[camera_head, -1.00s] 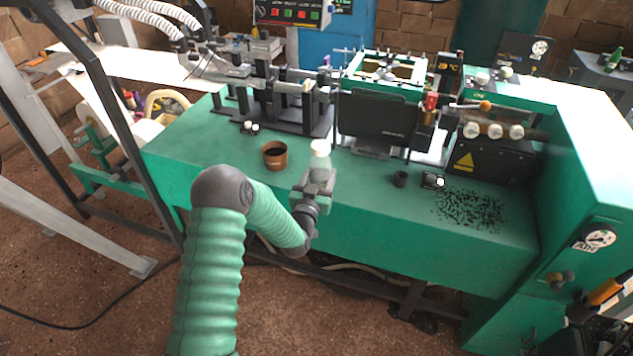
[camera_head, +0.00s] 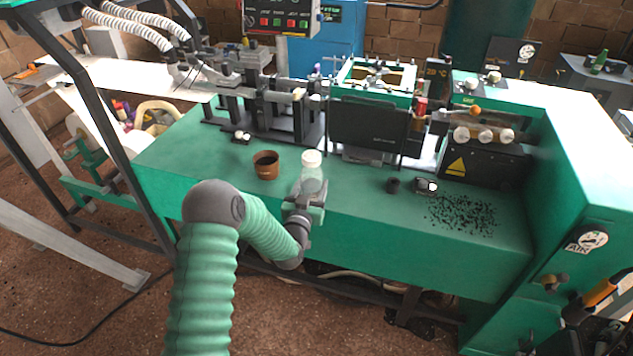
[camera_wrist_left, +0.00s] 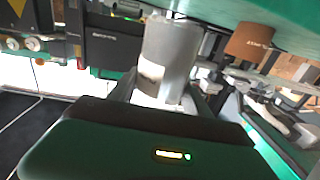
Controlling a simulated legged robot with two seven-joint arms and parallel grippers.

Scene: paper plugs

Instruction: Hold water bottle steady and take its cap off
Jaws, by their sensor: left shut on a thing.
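The water bottle (camera_head: 312,180) is small and clear, with a white cap (camera_head: 312,158) on its top. It looks upright near the front edge of the green bench. My left gripper (camera_head: 304,206) is shut on the bottle's lower part from the front. In the left wrist view the bottle (camera_wrist_left: 170,50) shows as a grey translucent cylinder beyond the gripper's dark and green housing. The fingertips are mostly hidden there. I cannot tell whether the bottle's base touches the bench. My right gripper is not in view.
A brown cup (camera_head: 266,166) stands left of the bottle on the green bench (camera_head: 370,225). Machine parts (camera_head: 368,128) stand behind. The bench between bottle and black cup is clear.

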